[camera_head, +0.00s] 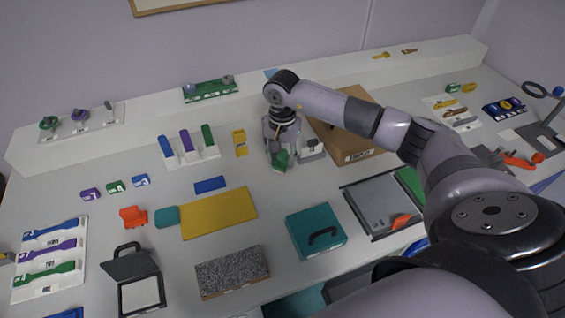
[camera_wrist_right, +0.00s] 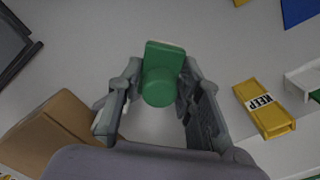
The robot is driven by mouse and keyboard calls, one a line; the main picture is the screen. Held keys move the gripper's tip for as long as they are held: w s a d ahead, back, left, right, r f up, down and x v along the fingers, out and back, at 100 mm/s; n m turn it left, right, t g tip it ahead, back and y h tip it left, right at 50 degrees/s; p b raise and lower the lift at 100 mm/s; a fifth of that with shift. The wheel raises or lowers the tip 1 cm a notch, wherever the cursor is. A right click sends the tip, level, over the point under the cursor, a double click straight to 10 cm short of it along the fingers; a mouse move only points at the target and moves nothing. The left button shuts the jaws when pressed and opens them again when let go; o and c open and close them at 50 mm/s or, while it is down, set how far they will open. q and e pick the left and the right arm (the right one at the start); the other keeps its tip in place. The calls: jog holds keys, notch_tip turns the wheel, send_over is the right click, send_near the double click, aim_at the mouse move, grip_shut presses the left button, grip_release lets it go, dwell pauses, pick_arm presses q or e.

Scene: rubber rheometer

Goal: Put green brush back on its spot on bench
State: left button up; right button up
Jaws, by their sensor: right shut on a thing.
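My right gripper (camera_head: 281,148) is shut on the green brush (camera_head: 280,162) at the back middle of the bench (camera_head: 240,165). In the right wrist view the brush (camera_wrist_right: 161,88) sits between the two fingers of the gripper (camera_wrist_right: 155,95), its round green part towards the camera and a flat green block beyond it. From these views I cannot tell whether the brush touches the bench. My left gripper does not clearly show.
A yellow KEEP block (camera_head: 240,142) stands left of the gripper, and a cardboard box (camera_head: 345,140) stands close on the right. A small grey-white item (camera_head: 311,150) lies between gripper and box. A yellow mat (camera_head: 218,213) lies nearer the front.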

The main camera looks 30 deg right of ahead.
aim_at(282, 165)
notch_tip(282, 165, down, 4)
jog(key=shift+r+p, duration=0.2)
jog(key=shift+p, duration=0.2)
jog(key=shift+f, duration=0.2)
jog(key=o, duration=1.1)
jog(key=shift+r, duration=0.1)
